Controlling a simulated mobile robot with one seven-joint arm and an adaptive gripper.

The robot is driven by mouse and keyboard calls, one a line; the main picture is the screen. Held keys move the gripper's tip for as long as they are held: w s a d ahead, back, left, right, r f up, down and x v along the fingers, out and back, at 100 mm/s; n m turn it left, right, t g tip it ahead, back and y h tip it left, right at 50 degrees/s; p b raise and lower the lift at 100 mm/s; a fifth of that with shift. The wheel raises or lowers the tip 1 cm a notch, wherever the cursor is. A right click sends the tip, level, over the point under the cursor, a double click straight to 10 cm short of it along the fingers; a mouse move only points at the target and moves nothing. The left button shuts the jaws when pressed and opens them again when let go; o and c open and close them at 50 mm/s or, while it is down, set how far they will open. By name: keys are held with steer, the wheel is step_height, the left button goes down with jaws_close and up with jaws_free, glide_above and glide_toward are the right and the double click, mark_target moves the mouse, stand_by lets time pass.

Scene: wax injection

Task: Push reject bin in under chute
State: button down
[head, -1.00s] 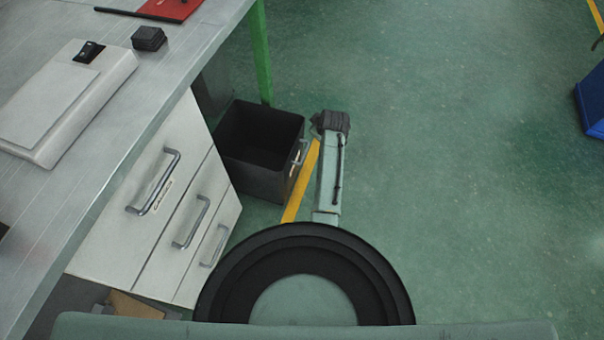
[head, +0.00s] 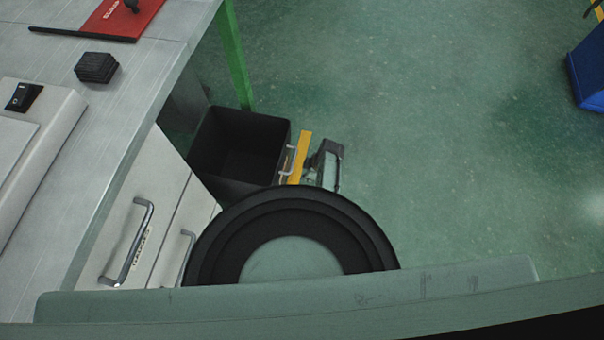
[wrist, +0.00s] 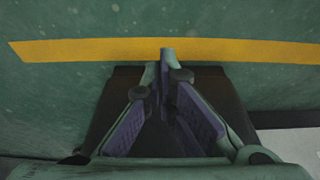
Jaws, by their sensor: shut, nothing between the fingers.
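The reject bin appears to be the open black bin (head: 237,150) in the head view. It stands upright on the floor, beside the white drawer cabinet and near the green bench leg. Its grey handle (head: 289,161) faces right. In the wrist view, my gripper (wrist: 165,58) has its fingers together with nothing between them, above the floor by a yellow stripe. My arm's dark end shows just right of the bin in the head view, apart from the handle; the fingers are not clear there. I cannot make out a chute.
The yellow floor stripe (head: 301,157) runs beside the bin. The white cabinet (head: 145,215) and green bench leg (head: 236,60) border the bin. A blue container (head: 589,68) stands far right. Open green floor lies between. The bench top holds a black block (head: 96,67) and a red item.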

mark_target(246, 173)
steer(key=b+x, duration=0.7)
steer(key=x, duration=0.2)
steer(key=shift+d+f, duration=0.1)
steer(key=shift+f, duration=0.1)
steer(key=shift+w+a+r, duration=0.2)
steer(key=shift+a+r, duration=0.05)
steer(key=shift+a, duration=0.35)
steer(key=shift+w+a+r, duration=0.15)
steer(key=shift+a+r, duration=0.05)
steer(key=shift+a, duration=0.4)
steer(key=shift+w+a, duration=0.25)
steer(key=shift+a, duration=0.45)
steer(key=w+a+b, duration=0.2)
steer(key=a, duration=0.4)
steer(key=w+a+b, duration=0.1)
steer(key=a+b, duration=0.2)
steer(key=a, duration=0.3)
steer(key=w+a+b, duration=0.2)
steer(key=a, duration=0.3)
steer(key=shift+w+a+f+b, duration=0.15)
steer(key=shift+w+a+b, duration=0.2)
steer(key=shift+a, duration=0.05)
steer(key=shift+w+a, duration=0.1)
steer(key=shift+a, duration=0.2)
steer(key=shift+r, duration=0.2)
steer(key=shift+d, duration=0.15)
